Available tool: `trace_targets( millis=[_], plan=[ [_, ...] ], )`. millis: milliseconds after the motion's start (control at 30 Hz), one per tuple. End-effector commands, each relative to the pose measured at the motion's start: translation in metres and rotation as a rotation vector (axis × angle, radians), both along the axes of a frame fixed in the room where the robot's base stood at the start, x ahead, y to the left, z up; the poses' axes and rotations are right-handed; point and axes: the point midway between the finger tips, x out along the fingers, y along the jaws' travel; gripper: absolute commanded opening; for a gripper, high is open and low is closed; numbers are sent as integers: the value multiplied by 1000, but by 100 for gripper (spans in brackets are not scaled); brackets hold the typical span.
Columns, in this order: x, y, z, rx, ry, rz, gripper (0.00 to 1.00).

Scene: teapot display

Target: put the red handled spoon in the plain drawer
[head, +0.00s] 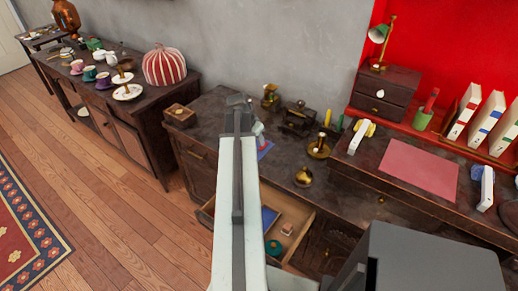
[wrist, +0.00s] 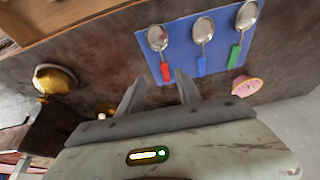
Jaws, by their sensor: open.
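The red handled spoon (wrist: 164,69) lies on a blue mat (wrist: 182,60) in the wrist view, its bowl pointing away from my gripper. It lies left of a blue handled spoon (wrist: 203,42) and a green handled spoon (wrist: 240,40). My gripper (wrist: 157,84) is open and empty, its fingertips just short of the red handle. In the head view my arm hides most of the mat (head: 265,149) and the spoons. An open drawer (head: 297,238) shows below the desk, partly behind my arm; I cannot tell if it is plain.
The open drawer holds a blue item (head: 270,218), a round teal item (head: 273,247) and a small wooden block (head: 287,229). A brass pot (head: 304,177) and a pink cup (wrist: 246,86) stand on the desk. A red pad (head: 420,168) lies at right.

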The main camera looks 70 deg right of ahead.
Motion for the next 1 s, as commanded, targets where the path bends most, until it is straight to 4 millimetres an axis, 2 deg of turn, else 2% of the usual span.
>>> trace_targets(
  millis=[33,100,267,367,600,867,900,1000],
  plan=[
    [0,-3,-11,0,0,0,41],
    [-1,-6,-21,0,0,1,41],
    [-2,-8,-23,1,0,2,41],
    [-1,-11,-30,1,0,2,41],
    [-1,-27,-69,1,1,1,41],
    [-2,-29,-69,1,1,1,41],
    [-2,-29,-68,1,1,1,35],
    [-2,-29,-68,1,1,1,8]
  ],
)
